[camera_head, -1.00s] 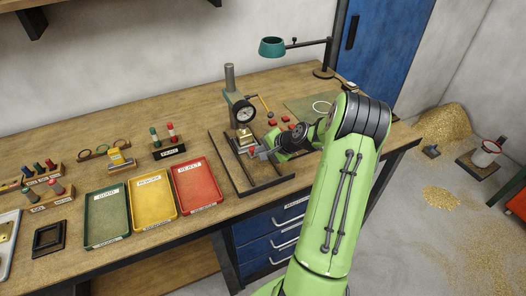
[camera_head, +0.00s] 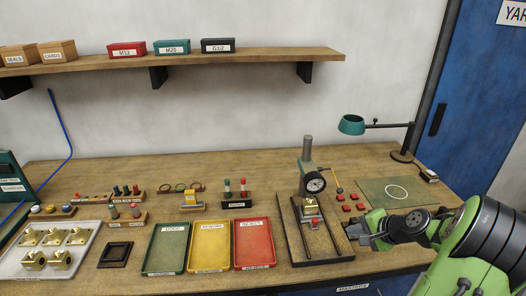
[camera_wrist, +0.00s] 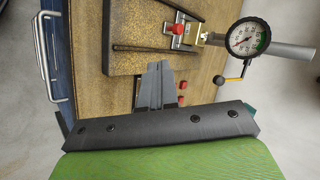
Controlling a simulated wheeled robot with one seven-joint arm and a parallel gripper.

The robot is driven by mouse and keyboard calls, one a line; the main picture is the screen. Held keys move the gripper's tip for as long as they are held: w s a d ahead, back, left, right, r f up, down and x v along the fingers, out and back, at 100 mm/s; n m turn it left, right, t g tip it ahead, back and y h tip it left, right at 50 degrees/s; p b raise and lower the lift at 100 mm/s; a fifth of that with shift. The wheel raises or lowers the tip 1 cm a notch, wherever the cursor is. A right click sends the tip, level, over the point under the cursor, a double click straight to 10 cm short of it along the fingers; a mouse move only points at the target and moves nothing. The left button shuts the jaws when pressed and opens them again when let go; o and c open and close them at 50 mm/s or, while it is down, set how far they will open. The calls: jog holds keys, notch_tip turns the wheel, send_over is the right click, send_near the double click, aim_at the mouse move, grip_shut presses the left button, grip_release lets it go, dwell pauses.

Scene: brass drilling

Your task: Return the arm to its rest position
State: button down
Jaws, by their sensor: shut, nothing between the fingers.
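My gripper (camera_head: 353,232) is at the right of the bench, just right of the gauge stand's base, on the end of my green arm. In the wrist view its grey fingers (camera_wrist: 157,85) are closed together with nothing between them. They point toward the edge of the stand's base and look apart from the brass part. The gauge stand (camera_head: 307,165) carries a round dial gauge (camera_head: 315,185). Beneath it a brass piece (camera_head: 310,206) with a red knob sits on the dark base frame; it also shows in the wrist view (camera_wrist: 193,35).
Green (camera_head: 164,250), yellow (camera_head: 210,246) and red (camera_head: 253,244) trays lie left of the stand. A grey tray (camera_head: 90,240) holds several brass parts. Small red blocks (camera_head: 341,198), a green mat (camera_head: 370,190) and a lamp (camera_head: 352,125) stand near my arm. A shelf (camera_head: 200,65) hangs above.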

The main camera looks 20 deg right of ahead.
jog(key=a+r+n+g, duration=0.2)
jog(key=a+r+n, duration=0.2)
jog(key=a, duration=0.5)
jog(key=a+r+n+g, duration=0.2)
jog(key=a+r+n, duration=0.2)
jog(key=a, duration=0.5)
jog(key=s+a+r+n+h, duration=0.1)
jog(key=s+a+n, duration=0.3)
jog(key=s, duration=0.5)
jog(key=s+a+r+n, duration=0.3)
jog(key=s+a, duration=0.4)
jog(key=s, duration=0.2)
jog(key=shift+a+r+n+t+h, duration=0.15)
jog(key=shift+a+n+t+h, duration=0.15)
jog(key=shift+n+h, duration=0.1)
jog(key=shift+w, duration=0.1)
jog(key=c, duration=1.8)
grip_release()
jog(key=shift+c, duration=0.2)
